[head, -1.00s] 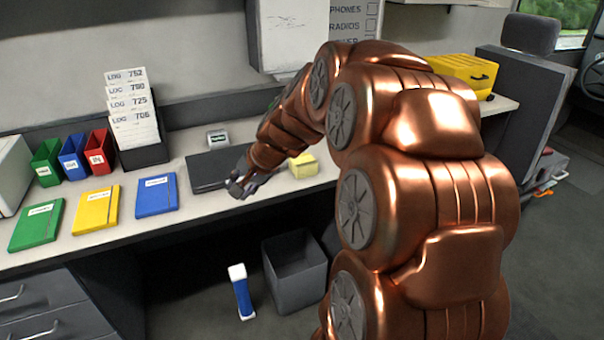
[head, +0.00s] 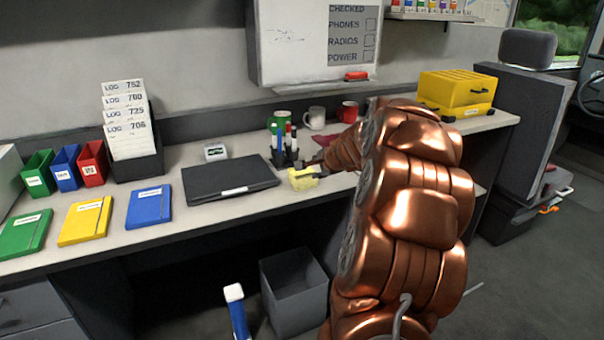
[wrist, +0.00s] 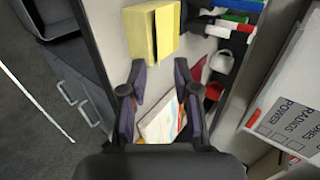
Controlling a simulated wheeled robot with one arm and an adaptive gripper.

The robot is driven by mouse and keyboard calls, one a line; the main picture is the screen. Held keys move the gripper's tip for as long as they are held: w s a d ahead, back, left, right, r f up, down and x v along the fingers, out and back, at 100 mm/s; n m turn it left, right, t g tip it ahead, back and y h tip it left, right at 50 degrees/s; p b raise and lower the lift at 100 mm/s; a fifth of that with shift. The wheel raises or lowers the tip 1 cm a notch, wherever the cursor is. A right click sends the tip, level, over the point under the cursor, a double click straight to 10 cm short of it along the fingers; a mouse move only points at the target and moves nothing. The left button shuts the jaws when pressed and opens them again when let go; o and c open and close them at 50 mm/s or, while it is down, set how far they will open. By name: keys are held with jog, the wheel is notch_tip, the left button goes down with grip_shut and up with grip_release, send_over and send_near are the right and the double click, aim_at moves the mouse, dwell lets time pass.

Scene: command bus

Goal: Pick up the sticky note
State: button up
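The sticky note shows as a thick yellow pad (head: 301,181) on the desk, right of the black laptop. It also shows in the wrist view as a yellow block (wrist: 138,38) ahead of my fingertips. My gripper (wrist: 155,66) is open and empty, with its two fingers spread apart just short of the pad. In the head view my gripper (head: 316,172) is at the pad's right side, and its fingers are small and partly hidden there. I cannot tell the exact height of the fingers over the desk.
A pen holder (head: 285,158) with markers stands close behind the pad. A white mug (head: 316,117) and a red mug (head: 348,111) stand farther back. The closed laptop (head: 230,178) lies left. A colourful paper item (wrist: 160,122) shows below my fingers. A bin (head: 295,290) stands under the desk.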

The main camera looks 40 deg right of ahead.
aim_at(308, 174)
jog(key=shift+b+x, duration=0.3)
jog(key=shift+x, duration=2.2)
jog(key=shift+s+d+f, duration=0.1)
jog(key=shift+s+d, duration=0.05)
grip_shut()
